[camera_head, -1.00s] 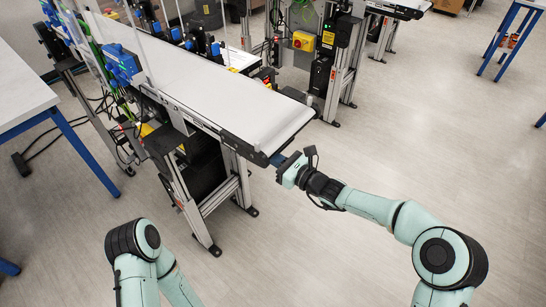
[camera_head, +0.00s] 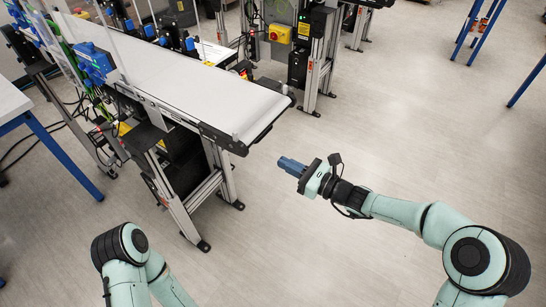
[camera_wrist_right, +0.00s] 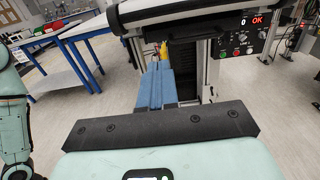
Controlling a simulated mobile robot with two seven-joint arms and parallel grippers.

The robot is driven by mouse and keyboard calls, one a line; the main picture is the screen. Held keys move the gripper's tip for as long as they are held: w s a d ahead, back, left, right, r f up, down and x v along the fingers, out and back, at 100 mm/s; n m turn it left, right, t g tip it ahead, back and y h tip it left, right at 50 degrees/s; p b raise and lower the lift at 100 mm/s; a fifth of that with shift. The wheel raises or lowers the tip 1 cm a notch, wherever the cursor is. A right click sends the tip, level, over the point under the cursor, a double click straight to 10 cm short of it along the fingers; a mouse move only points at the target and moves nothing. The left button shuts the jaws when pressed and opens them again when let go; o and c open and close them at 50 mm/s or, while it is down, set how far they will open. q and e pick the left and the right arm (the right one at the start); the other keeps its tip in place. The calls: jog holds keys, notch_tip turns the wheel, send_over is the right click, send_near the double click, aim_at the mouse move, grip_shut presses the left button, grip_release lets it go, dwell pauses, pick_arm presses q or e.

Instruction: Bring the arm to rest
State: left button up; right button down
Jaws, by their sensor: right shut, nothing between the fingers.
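My right arm reaches in from the lower right of the head view. Its gripper (camera_head: 290,166) has blue fingers that are shut with nothing between them. It hangs over open floor, apart from the near end of the white belt conveyor (camera_head: 205,90), to the right of and below that end in the picture. In the right wrist view the shut blue fingers (camera_wrist_right: 155,85) point toward the conveyor's frame. My left arm (camera_head: 122,245) shows at the lower left of the head view, bent; its gripper is out of that view.
The conveyor's metal legs (camera_head: 190,210) stand left of my right gripper. A blue-legged table (camera_head: 60,155) is at the left edge. A second conveyor stand with a yellow switch box (camera_head: 280,33) is at the back. The floor (camera_head: 400,130) on the right is clear.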

jog(key=shift+s+d, duration=0.35)
jog(key=shift+d, duration=0.1)
jog(key=shift+f, duration=0.1)
jog(key=s+d+f+n+g+h+p, duration=0.1)
jog(key=s+f+n+g+h+p, duration=0.2)
jog(key=s+f, duration=0.65)
jog(key=s+f+n+g+h, duration=0.35)
jog(key=s+f+g, duration=0.25)
jog(key=f, duration=0.7)
pick_arm(q)
notch_tip(320, 180, up, 8)
jog(key=w+p, duration=0.2)
jog(key=p, duration=0.2)
jog(key=shift+w+p, duration=0.2)
jog(key=shift+p, duration=0.2)
pick_arm(e)
jog(key=s+d+f+n+h, duration=0.1)
jog(key=s+d+f+n, duration=0.1)
jog(key=s, duration=0.4)
jog(key=s+d+f+n+g+h, duration=0.1)
jog(key=s+d+f+n+h, duration=0.1)
jog(key=s+f+n, duration=0.2)
jog(key=s+d+f+n+g+h, duration=0.1)
jog(key=s+d+f+n+h, duration=0.1)
jog(key=s+n, duration=0.6)
jog(key=shift+s+d+f, duration=0.25)
jog(key=shift+s+f, duration=0.5)
jog(key=shift+f, duration=0.1)
